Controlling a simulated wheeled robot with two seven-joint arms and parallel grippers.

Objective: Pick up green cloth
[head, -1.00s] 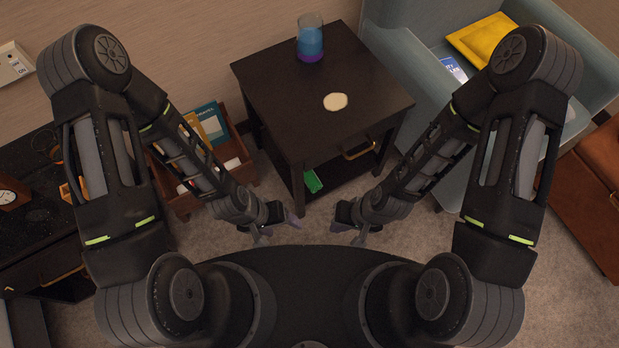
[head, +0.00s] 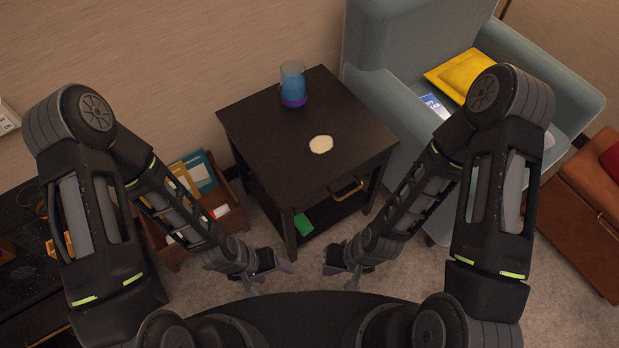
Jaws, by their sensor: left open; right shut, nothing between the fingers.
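The green cloth (head: 303,223) shows as a small patch on the lower shelf of the dark side table (head: 268,135), near the front left leg. The rest of it is hidden by the table. My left gripper (head: 287,275) is open, below and left of the cloth in the view, apart from it. My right gripper (head: 328,266) is shut and empty, below and right of the cloth, also apart from it.
A blue and purple lamp (head: 292,84) and a pale round disc (head: 321,144) are on the table top. A wooden rack with books (head: 199,174) stands left, a blue-grey armchair (head: 375,60) right.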

